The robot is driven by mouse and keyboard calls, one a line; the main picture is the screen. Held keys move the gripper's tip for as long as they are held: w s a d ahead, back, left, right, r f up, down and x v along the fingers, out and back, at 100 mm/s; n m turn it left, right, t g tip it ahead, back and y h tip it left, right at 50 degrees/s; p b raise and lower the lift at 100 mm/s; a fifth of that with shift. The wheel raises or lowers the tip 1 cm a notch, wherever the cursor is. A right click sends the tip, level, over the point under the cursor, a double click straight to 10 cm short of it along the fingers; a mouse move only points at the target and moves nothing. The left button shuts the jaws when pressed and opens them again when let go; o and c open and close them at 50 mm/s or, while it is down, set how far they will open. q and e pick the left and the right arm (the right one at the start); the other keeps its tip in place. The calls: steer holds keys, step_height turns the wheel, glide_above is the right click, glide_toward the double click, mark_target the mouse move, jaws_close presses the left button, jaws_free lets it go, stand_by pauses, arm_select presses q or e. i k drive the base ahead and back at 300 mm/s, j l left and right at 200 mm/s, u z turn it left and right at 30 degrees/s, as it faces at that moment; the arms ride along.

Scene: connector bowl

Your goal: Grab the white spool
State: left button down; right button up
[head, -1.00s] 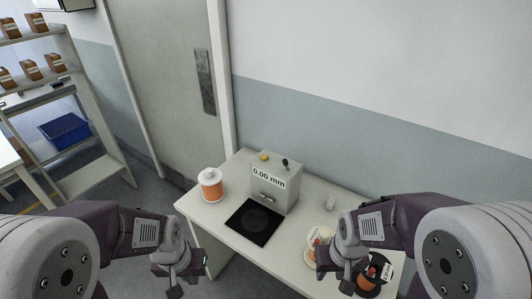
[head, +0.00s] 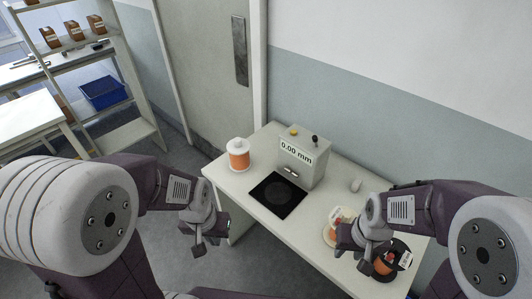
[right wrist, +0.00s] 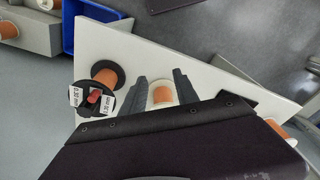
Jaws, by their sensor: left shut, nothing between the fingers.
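A white-flanged spool with orange winding (head: 335,226) stands near the right end of the table, partly hidden by my right gripper (head: 347,243). In the right wrist view this white spool (right wrist: 162,96) shows between the two dark fingers of my right gripper (right wrist: 159,78), which are apart. I cannot tell whether the fingers are around it or above it. Another white spool with orange winding (head: 238,155) stands upright at the table's left end. My left gripper (head: 207,249) is shut and empty, off the table's front left edge.
A black spool with a white label (head: 390,262) sits close beside the right gripper. A grey gauge box reading 0.00 mm (head: 303,160) and a black pad (head: 277,195) occupy the table's middle. A small pale cylinder (head: 356,185) is behind. A shelf and blue bin (head: 103,93) stand left.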

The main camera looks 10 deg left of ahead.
mark_target(238, 148)
steer(key=i+j+z, duration=0.25)
steer(key=j+z, duration=0.2)
steer(key=j, duration=0.15)
steer(key=i+j+z, duration=0.15)
steer(key=j+z, duration=0.35)
steer(key=j, duration=0.2)
steer(key=j+z, duration=0.45)
steer(key=j, duration=0.25)
steer(key=j+z, duration=0.45)
steer(key=j, duration=0.3)
steer(key=k+j+z, duration=0.25)
steer(key=j+z, duration=0.25)
steer(key=j, duration=0.15)
